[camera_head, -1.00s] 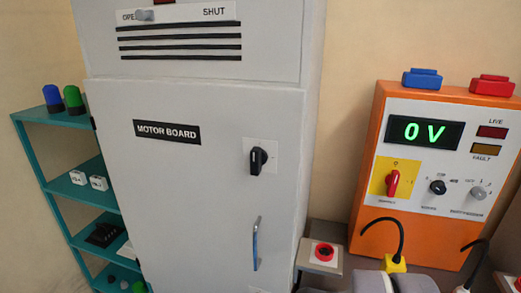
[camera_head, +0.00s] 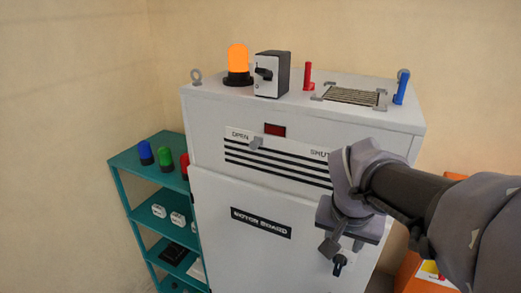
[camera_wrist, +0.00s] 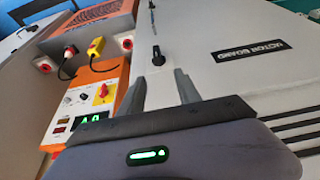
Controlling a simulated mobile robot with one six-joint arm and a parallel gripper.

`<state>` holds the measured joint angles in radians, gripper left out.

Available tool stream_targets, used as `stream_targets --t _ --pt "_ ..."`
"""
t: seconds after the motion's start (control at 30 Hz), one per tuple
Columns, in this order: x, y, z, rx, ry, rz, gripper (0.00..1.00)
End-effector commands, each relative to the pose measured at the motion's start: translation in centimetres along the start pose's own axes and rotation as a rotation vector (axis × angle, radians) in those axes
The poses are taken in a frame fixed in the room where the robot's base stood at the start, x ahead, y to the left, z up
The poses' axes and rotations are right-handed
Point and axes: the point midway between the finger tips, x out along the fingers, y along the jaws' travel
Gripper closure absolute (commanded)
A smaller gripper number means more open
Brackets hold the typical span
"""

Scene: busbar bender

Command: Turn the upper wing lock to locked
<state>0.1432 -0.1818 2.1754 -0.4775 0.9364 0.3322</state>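A black wing lock (camera_head: 339,264) sits on the grey cabinet door, to the right of the MOTOR BOARD label. In the wrist view, which is turned over, the wing lock (camera_wrist: 158,56) stands just beyond my fingertips and between their lines. My gripper (camera_head: 342,247) is in front of the upper right of the door, just above the wing lock in the head view. In the wrist view the two fingers of my gripper (camera_wrist: 160,77) are apart with nothing between them. Contact with the lock is not visible.
An orange lamp (camera_head: 238,62) and a grey switch box (camera_head: 279,76) stand on the cabinet top. A slider (camera_head: 256,142) is by OPEN. A teal shelf (camera_head: 128,160) is at left. The orange panel (camera_wrist: 98,78) is beside the cabinet.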

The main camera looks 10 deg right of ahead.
Motion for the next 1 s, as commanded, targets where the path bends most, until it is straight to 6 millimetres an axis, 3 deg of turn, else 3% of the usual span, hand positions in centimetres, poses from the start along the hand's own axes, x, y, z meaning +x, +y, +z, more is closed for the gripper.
stream_targets --t 0.07,0.17,0.4,0.6,0.8,1.0 --pt "0.3 0.1 -0.2 0.002 -0.002 0.006 0.60" --pt "2.5 0.2 0.0 0.001 -0.004 0.008 0.60" --pt "9.7 0.2 0.1 0.002 -0.007 0.006 0.60" --pt "14.6 0.2 0.1 0.002 -0.004 0.005 0.60" --pt "17.1 0.1 -0.1 0.002 -0.001 0.004 0.60" --pt "17.6 0.1 -0.1 0.002 0.000 0.003 0.60"
